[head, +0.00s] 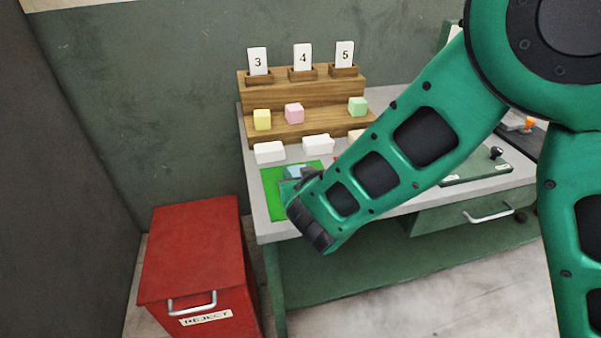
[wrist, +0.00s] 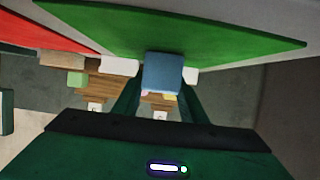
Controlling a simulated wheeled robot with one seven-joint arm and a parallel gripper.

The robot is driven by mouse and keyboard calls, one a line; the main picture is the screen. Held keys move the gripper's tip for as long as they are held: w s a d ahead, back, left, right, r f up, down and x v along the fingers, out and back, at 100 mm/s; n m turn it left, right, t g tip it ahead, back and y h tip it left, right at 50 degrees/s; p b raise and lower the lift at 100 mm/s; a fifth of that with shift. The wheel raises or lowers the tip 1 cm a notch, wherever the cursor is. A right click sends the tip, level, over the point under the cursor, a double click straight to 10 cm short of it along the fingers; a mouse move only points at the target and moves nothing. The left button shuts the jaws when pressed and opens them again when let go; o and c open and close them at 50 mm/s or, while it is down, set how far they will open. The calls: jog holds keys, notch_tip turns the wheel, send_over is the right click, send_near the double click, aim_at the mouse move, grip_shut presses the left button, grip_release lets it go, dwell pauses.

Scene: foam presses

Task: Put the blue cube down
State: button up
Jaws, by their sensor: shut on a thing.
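The blue cube (wrist: 162,73) is held between the two fingers of my gripper (wrist: 161,88) in the wrist view. In the head view a part of the blue cube (head: 297,171) shows over the green mat (head: 272,183), beside my gripper (head: 291,184). My wrist hides much of the gripper and part of the mat there. The green mat also fills the top of the wrist view (wrist: 225,32). I cannot tell whether the cube touches the mat.
White blocks (head: 270,152) (head: 317,144) lie behind the mat. A wooden stepped rack (head: 300,95) holds cards 3, 4, 5 and yellow (head: 262,119), pink (head: 294,113) and green (head: 357,106) cubes. A red REJECT bin (head: 195,245) stands left of the table.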

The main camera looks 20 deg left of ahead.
jog(key=shift+f, duration=0.15)
jog(key=o, duration=1.1)
